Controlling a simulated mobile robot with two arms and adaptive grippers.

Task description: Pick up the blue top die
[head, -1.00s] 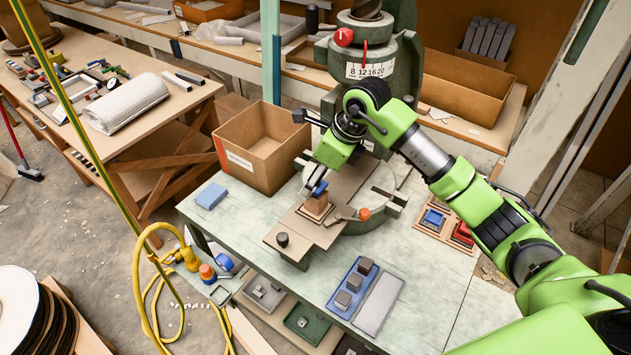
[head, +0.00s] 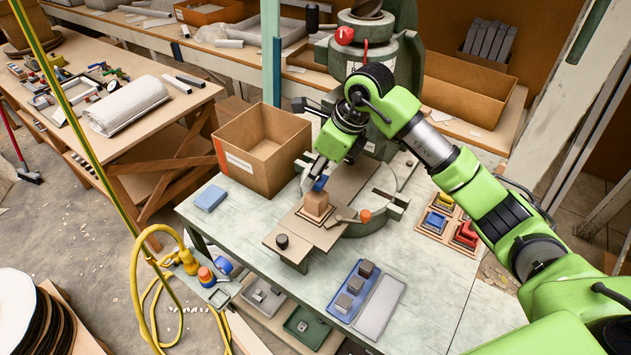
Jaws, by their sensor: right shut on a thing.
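The blue top die (head: 321,183) is between the fingers of my right gripper (head: 312,184), which is shut on it. My fingers and wrist partly hide it. It is held just above a tan block (head: 316,203), with the gap between them hard to make out. The block sits on the brown plate (head: 325,236) of the green fly press (head: 396,62). My left gripper is not in view.
A cardboard box (head: 236,165) stands left of the press, with a blue pad (head: 211,198) in front of it. A blue tray (head: 341,310) with grey blocks lies near the front edge. A wooden rack (head: 430,230) with coloured pieces lies at right. The bench's left front is clear.

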